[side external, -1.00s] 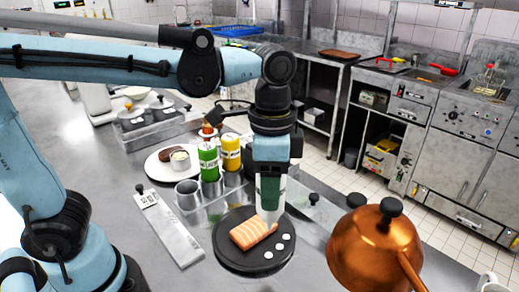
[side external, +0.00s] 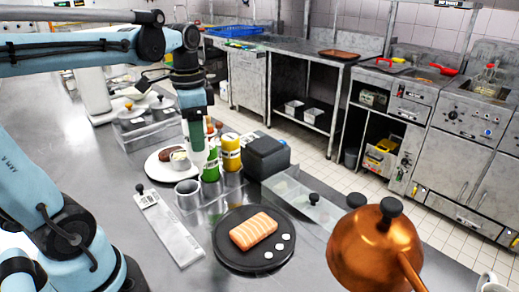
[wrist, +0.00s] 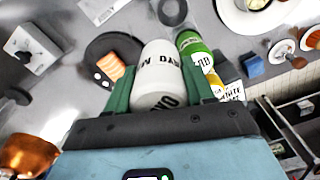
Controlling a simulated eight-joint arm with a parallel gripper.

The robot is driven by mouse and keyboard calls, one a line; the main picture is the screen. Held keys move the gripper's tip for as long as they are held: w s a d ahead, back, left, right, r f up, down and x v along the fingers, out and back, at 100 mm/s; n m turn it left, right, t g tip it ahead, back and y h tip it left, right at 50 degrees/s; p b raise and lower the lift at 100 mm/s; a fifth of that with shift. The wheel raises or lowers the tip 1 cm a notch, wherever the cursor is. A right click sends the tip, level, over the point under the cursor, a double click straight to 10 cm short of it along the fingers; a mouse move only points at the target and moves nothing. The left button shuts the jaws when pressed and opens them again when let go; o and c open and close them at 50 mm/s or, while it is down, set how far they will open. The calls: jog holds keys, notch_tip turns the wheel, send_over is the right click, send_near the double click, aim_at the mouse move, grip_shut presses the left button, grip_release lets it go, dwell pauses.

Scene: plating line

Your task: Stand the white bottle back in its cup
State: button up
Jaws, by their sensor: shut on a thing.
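My gripper (side external: 193,112) is shut on the white bottle (side external: 197,134) and holds it up behind the green bottle in the side view. In the wrist view the white bottle (wrist: 160,72), with black lettering, sits between the green fingers (wrist: 158,88). An empty metal cup (side external: 188,193) stands at the left of the bottle rack, left of the green bottle (side external: 211,165) and yellow bottle (side external: 231,153). The cup's open rim also shows in the wrist view (wrist: 186,14). The held bottle is apart from that cup. Its lower end is partly hidden in the side view.
A black round plate (side external: 223,256) with a salmon piece (side external: 253,231) and white dots lies in front of the rack. A copper kettle (side external: 372,250) stands front right. A white plate (side external: 155,172) and a dark box (side external: 267,156) flank the bottles. A long metal strip (side external: 172,230) lies left.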

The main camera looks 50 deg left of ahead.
jog(key=s+a+f+n, duration=0.1)
jog(key=s+a+f, duration=0.1)
jog(key=a+f, duration=0.2)
jog(key=shift+s+f, duration=0.15)
jog(key=shift+s, duration=0.05)
dwell(0.6)
jog(key=shift+f, duration=0.2)
dwell(0.6)
jog(key=shift+f, duration=1)
jog(key=shift+f, duration=0.1)
jog(key=shift+f, duration=0.95)
jog(key=shift+f, duration=0.2)
jog(key=shift+f, duration=0.6)
